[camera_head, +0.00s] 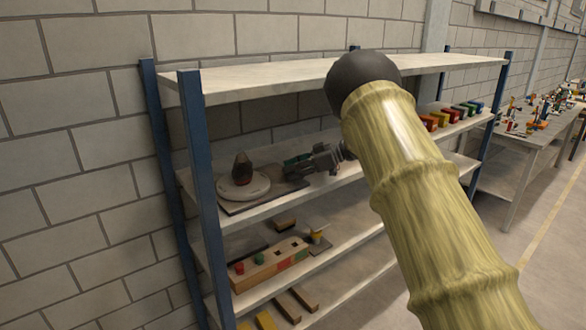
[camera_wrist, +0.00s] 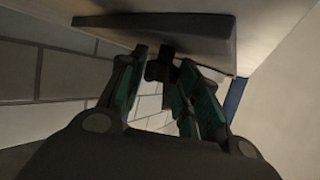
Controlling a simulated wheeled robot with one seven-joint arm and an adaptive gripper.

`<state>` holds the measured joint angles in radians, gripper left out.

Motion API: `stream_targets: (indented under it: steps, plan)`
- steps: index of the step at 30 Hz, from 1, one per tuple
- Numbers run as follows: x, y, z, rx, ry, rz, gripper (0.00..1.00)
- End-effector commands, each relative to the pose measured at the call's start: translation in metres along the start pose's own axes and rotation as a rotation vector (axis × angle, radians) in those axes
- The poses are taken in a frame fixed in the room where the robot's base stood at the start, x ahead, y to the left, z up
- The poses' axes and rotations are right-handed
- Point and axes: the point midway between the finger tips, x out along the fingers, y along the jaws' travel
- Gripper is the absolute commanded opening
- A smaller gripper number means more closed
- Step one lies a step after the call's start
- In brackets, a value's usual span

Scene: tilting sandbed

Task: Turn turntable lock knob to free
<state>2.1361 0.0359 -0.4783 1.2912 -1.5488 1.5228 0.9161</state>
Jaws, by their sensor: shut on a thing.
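The turntable (camera_head: 230,191) is a pale round disc on a dark base board (camera_head: 232,209) on the middle shelf, with a dark brown lump (camera_head: 242,166) on it. My gripper (camera_head: 293,168) reaches in from the right, at the board's right end. In the wrist view the board (camera_wrist: 200,40) crosses the top, and a small dark knob (camera_wrist: 158,71) sticks out from its edge. The green-padded fingers of my gripper (camera_wrist: 163,75) are shut on this knob, one on each side. In the head view the knob is hidden by the gripper. Its marking cannot be read.
The rack's blue front post (camera_head: 203,190) stands left of the turntable, and the top shelf (camera_head: 300,76) lies above my gripper. A wooden block with coloured pegs (camera_head: 270,266) is on the shelf below. Several coloured bins (camera_head: 452,115) stand at the right.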

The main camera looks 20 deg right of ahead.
Motion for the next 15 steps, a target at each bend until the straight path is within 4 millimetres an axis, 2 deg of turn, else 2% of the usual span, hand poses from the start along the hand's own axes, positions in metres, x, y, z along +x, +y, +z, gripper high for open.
stream_targets:
  steps: [6,15]
  plan:
    - [-0.0007,0.0032,0.0006,-0.053,-0.001,-0.118,0.09]
    - [-0.0011,0.0042,-0.0007,-0.088,0.0,-0.2,0.09]
